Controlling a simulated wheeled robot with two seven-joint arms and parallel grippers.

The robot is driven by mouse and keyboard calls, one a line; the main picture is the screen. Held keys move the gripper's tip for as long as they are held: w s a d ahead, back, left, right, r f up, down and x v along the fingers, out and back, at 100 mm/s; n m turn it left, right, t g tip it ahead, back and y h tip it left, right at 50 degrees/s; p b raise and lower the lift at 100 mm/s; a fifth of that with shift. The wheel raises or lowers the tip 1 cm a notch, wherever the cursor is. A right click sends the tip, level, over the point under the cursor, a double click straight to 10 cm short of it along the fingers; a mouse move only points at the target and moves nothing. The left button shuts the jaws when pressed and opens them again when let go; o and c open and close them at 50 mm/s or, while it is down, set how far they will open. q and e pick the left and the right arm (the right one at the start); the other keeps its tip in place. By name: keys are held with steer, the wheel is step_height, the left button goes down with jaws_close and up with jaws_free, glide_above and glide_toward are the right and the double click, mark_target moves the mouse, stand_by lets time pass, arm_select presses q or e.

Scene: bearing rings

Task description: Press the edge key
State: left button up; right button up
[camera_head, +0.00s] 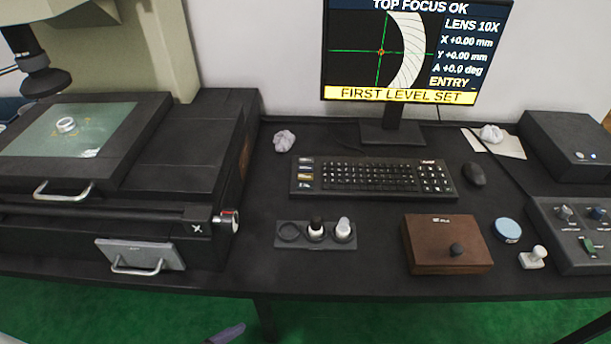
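The black keyboard (372,178) lies on the desk below the monitor. A column of keys with coloured labels (304,174) is at its left end, and a number block (434,178) is at its right end. The labels are too small to read, so I cannot tell which one is the edge key. The monitor (414,50) shows "TOP FOCUS OK", "LENS 10X", "ENTRY" and a yellow bar reading "FIRST LEVEL SET". A pale curved ring edge and a green crosshair show on its left side.
The measuring stage (150,150) fills the left, with a small ring (66,125) on its glass. In front of the keyboard are a holder (290,243) with dark and white pieces and a wooden box (447,245). A mouse (474,175) and control box (575,235) are right.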

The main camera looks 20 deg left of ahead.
arm_select(q)
jaws_close()
stand_by(0.3)
steer(key=shift+s, duration=0.1)
stand_by(1.1)
